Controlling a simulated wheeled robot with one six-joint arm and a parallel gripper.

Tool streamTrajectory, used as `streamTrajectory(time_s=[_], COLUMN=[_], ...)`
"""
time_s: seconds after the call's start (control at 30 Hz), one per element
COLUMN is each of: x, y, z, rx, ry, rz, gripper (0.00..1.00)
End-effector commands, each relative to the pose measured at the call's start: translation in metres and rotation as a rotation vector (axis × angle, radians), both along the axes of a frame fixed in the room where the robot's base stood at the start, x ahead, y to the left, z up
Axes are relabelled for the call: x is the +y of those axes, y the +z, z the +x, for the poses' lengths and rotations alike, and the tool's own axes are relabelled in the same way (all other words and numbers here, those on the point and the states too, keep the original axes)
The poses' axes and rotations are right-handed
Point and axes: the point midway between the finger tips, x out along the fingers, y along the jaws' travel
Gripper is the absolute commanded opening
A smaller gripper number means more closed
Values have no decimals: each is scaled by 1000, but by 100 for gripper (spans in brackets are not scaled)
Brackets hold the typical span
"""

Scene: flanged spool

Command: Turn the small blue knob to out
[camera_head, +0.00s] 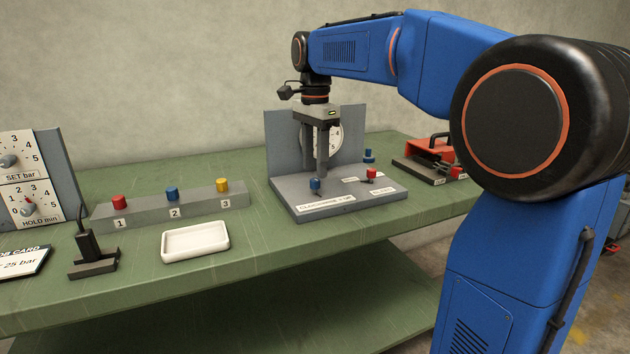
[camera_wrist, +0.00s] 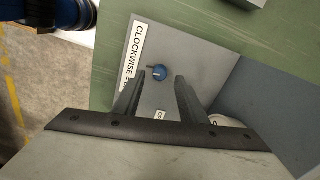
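The small blue knob (camera_head: 315,184) stands on the grey panel (camera_head: 290,190), behind a white label strip. My gripper (camera_head: 319,178) points down over the panel, close to the knob. In the wrist view its two fingers (camera_wrist: 160,78) are apart, with the knob showing between and just beyond the tips. They do not appear to touch it. A smaller label (camera_wrist: 160,114) between the fingers is partly cut off and unreadable.
A red knob (camera_head: 371,174) and another blue fitting (camera_head: 369,156) stand to the right. A white dial (camera_head: 330,138) is behind my fingers. A block with numbered buttons (camera_head: 172,204), a white tray (camera_head: 195,241) and a black stand (camera_head: 91,256) are left. A red device (camera_head: 428,150) is far right.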

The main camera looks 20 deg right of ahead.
Motion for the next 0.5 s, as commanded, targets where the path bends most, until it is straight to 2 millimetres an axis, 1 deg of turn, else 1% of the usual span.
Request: streamTrajectory(time_s=[0.03, 0.2, 0.3, 0.5], x=[0, 0, 0, 0], y=[-9, -32, -42, -50], z=[0, 0, 0, 0], rx=[2, 0, 1, -1], ry=[0, 0, 0, 0], rz=[0, 0, 0, 0], gripper=[38, 38, 38, 38])
